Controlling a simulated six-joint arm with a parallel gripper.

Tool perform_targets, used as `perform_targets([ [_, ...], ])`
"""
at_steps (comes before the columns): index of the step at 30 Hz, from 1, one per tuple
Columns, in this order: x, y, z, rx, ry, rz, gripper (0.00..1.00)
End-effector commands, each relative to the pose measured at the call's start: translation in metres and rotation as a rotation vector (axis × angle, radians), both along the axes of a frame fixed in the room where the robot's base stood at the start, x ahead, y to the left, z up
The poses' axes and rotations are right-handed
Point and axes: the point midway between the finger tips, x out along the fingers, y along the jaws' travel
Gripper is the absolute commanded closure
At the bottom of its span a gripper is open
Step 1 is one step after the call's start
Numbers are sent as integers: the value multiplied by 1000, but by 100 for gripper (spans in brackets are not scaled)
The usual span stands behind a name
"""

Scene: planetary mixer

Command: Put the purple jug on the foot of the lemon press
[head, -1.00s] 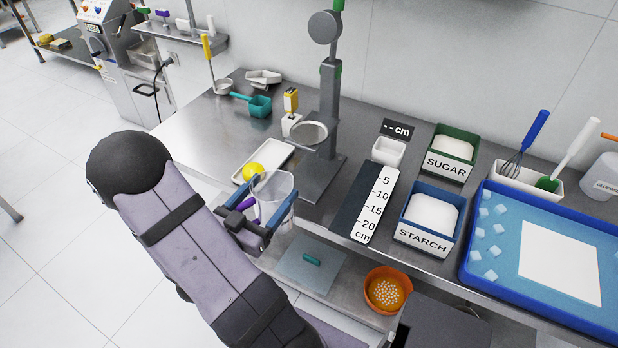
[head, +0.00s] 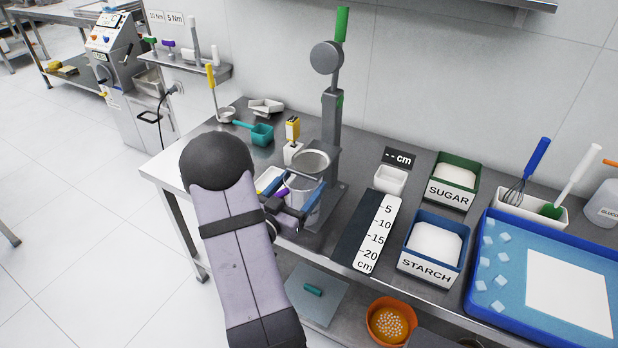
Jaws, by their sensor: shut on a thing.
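The clear jug with the purple handle (head: 304,208) is between the fingers of my gripper (head: 302,194), which is shut on it. The jug looks upright. The lemon press (head: 332,115) is a grey column with a green-tipped lever and a round metal cup (head: 309,161). Its flat grey foot (head: 336,203) lies on the table behind and to the right of the jug. In this view the jug overlaps the foot and sits below the cup. I cannot tell whether the jug touches the foot.
A white tray (head: 266,183) is partly hidden behind my gripper. The dark ruler board (head: 367,235), starch bin (head: 432,247) and sugar bin (head: 453,183) stand right of the press. A yellow-topped white item (head: 292,142) and teal scoop (head: 260,134) are behind. An orange bowl (head: 391,322) is on the lower shelf.

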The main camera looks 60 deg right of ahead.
Motion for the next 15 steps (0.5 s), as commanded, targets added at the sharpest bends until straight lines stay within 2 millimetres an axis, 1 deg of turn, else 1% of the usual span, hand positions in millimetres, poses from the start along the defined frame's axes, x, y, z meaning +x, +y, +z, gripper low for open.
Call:
perform_targets([
  [8, 0, -7, 1, -2, 0, -1, 67],
  [11, -1, -18, 2, -3, -2, -3, 67],
  [15, -1, -40, 2, -3, -2, -4, 67],
])
